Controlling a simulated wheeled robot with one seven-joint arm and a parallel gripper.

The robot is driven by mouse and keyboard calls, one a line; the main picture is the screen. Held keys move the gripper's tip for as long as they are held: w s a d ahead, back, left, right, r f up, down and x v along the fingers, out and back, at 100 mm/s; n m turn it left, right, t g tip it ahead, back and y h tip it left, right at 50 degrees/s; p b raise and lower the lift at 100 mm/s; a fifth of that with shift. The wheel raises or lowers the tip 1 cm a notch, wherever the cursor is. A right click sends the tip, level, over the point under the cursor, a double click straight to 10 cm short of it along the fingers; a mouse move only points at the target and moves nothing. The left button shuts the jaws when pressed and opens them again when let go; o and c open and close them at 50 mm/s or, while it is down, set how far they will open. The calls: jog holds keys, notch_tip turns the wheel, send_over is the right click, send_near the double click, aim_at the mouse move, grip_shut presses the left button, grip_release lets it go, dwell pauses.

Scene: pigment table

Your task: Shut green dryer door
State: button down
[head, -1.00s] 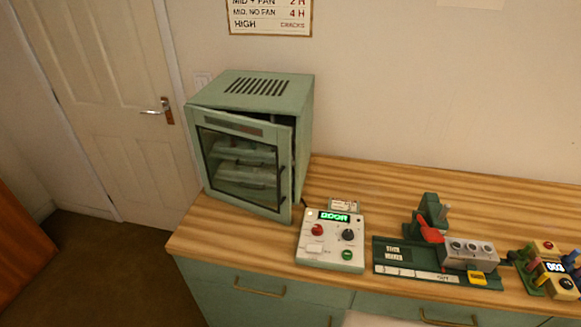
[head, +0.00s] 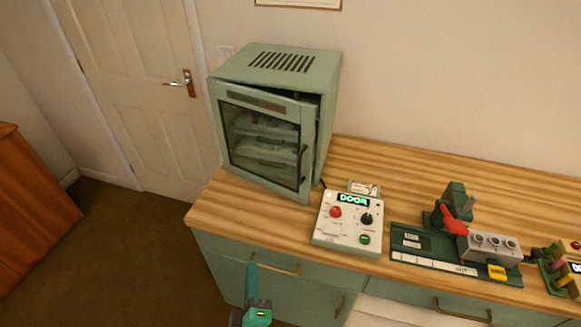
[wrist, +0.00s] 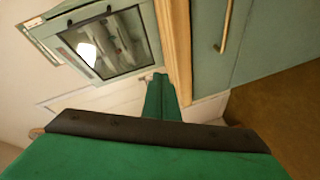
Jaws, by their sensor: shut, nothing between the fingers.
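The green dryer (head: 292,62) stands at the left end of the wooden counter. Its glass-fronted door (head: 229,143) is slightly ajar, with a dark gap along the top and right edge, and a dark handle sits on its right side. Trays show behind the glass. The door also shows in the wrist view (wrist: 150,22), at the upper left. My gripper (head: 252,268) is shut and empty, low in front of the cabinet drawers, below the counter edge and apart from the door. Its green fingers also show in the wrist view (wrist: 162,90).
A control box (head: 336,241) with a display reading DOOR stands right of the dryer, near the counter's front edge. A green tool base (head: 410,256) with a grey block lies further right. Drawer handles (head: 275,268) stick out below the counter.

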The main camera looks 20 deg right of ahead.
jog(key=w+d+r+h, duration=0.2)
jog(key=w+r, duration=0.1)
jog(key=r, duration=0.3)
jog(key=w+d+r+g+h, duration=0.1)
jog(key=w+d+r+h, duration=0.15)
jog(key=r, duration=0.35)
jog(key=w+d+r+h, duration=0.1)
jog(key=w+r+h, duration=0.2)
jog(key=r, duration=0.3)
jog(key=w+d, duration=0.8)
jog(key=d, duration=0.2)
jog(key=shift+w+d+g, duration=0.15)
jog(key=shift+w+g, duration=0.15)
jog(key=shift+f, duration=0.1)
